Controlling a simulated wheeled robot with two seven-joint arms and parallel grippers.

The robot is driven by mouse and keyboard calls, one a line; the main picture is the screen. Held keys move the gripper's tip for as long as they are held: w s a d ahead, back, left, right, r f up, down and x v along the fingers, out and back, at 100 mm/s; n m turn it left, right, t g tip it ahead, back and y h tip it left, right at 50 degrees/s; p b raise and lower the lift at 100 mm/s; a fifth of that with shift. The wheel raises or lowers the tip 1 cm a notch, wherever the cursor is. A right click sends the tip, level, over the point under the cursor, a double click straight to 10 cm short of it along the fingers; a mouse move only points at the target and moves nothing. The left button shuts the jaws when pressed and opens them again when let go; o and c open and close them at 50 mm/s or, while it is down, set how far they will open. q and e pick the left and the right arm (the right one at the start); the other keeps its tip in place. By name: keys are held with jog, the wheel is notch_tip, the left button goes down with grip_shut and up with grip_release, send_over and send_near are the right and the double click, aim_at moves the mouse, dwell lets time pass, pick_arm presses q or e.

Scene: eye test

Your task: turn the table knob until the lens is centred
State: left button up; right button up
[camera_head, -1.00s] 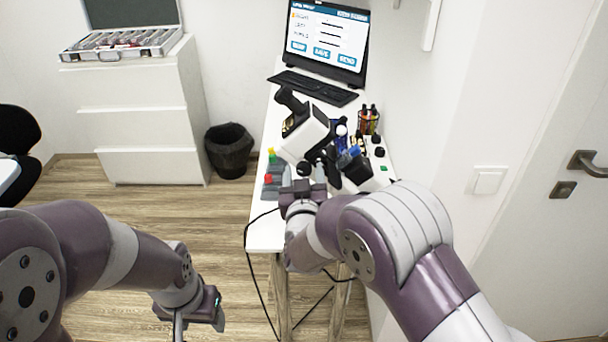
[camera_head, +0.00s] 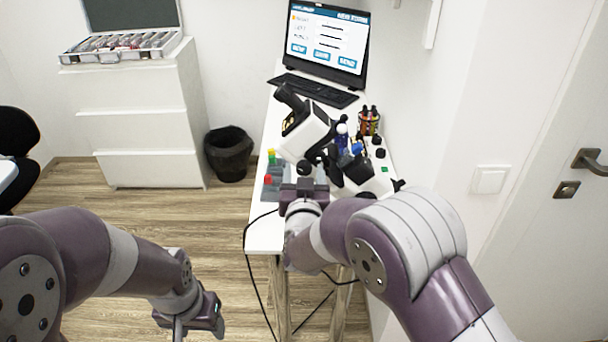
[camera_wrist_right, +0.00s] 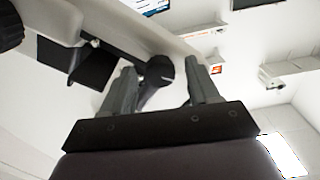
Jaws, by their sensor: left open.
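A white and black lens-measuring device (camera_head: 308,132) stands tilted on the narrow white table. A round black knob (camera_head: 304,167) shows at its near side; a dark round knob also shows in the right wrist view (camera_wrist_right: 160,70). My right gripper (camera_head: 304,177) is at the device's near side. In the wrist view its two grey fingers (camera_wrist_right: 161,82) stand apart, the knob between them, with a gap to the right finger. Contact on the left finger cannot be told. My left gripper (camera_head: 200,322) is open and empty, low over the floor. I cannot make out the lens.
A monitor (camera_head: 327,42) and keyboard (camera_head: 314,89) stand at the table's far end. A pen holder (camera_head: 369,121) and small bottles crowd the right side. Red-topped (camera_head: 268,181) and green-topped small items sit left of my right gripper. A bin (camera_head: 229,153) stands on the floor.

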jog(key=shift+s, duration=0.1)
jog(key=s, duration=1.2)
jog(key=shift+s, duration=0.3)
